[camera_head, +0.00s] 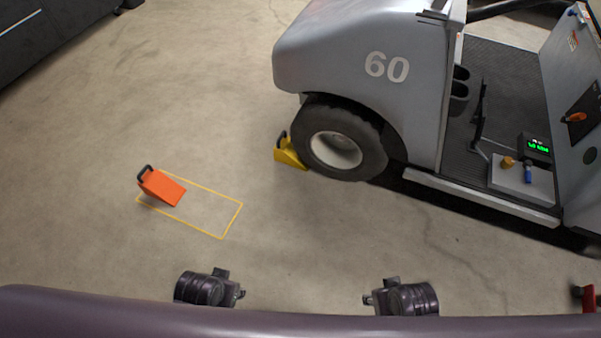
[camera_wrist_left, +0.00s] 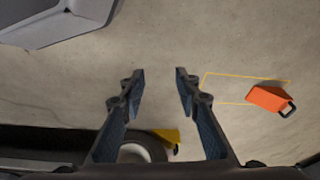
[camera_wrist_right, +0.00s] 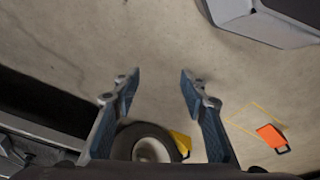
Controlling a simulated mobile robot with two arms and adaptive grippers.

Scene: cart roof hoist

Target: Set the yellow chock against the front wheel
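The yellow chock (camera_head: 290,154) stands on the floor at the left side of the front wheel (camera_head: 336,148) of the grey cart. Its right end meets or nearly meets the tyre; the exact contact is hard to tell. A dark handle is on its left end. My left gripper (camera_wrist_left: 160,78) is open and empty. My right gripper (camera_wrist_right: 160,78) is open and empty. Both are near the bottom of the head view, well apart from the chock.
An orange chock (camera_head: 163,187) with a dark handle lies partly inside a yellow floor outline (camera_head: 222,238). The cart (camera_head: 365,40) fills the upper right. A dark cabinet (camera_head: 40,35) stands upper left. A red object (camera_head: 586,297) is at lower right. Floor between is clear.

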